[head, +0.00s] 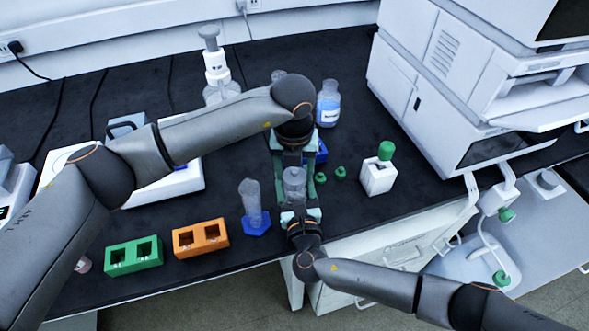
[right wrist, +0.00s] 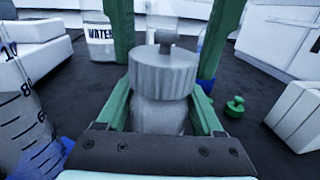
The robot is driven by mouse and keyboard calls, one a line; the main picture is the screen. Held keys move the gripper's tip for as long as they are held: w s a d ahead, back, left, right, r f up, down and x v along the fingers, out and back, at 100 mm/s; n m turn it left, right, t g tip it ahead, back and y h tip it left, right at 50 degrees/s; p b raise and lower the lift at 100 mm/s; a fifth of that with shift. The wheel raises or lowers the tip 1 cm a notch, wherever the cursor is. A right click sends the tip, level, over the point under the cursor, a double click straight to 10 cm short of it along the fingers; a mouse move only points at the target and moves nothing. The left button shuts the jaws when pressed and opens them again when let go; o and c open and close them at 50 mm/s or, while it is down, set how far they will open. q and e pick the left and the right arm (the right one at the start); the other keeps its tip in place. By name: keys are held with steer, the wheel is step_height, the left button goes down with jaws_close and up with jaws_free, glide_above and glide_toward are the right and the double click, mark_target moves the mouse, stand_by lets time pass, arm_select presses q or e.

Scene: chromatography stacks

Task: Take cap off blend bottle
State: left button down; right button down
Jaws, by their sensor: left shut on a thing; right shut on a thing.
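The blend bottle (head: 294,186) is a clear, greyish bottle near the front of the dark bench, upright between my two grippers. In the right wrist view its ribbed grey cap (right wrist: 163,76), with a small knob on top, sits on the bottle body (right wrist: 160,114). My right gripper (head: 298,203), with green fingers, is shut around the bottle body from the front. My left gripper (head: 293,168) reaches down from above, its green fingers on either side at cap height, shut on the cap. Its exact contact with the cap is hard to see. The bottle's label is hidden.
A graduated cylinder (head: 251,200) stands close left, with orange (head: 201,238) and green (head: 134,256) racks beyond. Small green stoppers (head: 340,173) and a white block (head: 377,180) lie to the right. A water bottle (head: 328,104) stands behind. A large instrument (head: 440,95) fills the right back.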

mark_target(294, 171)
arm_select(q)
steer(key=shift+r, duration=0.15)
steer(key=shift+r, duration=0.95)
steer(key=shift+r, duration=0.1)
steer(key=shift+r, duration=1.9)
arm_select(e)
jaws_free()
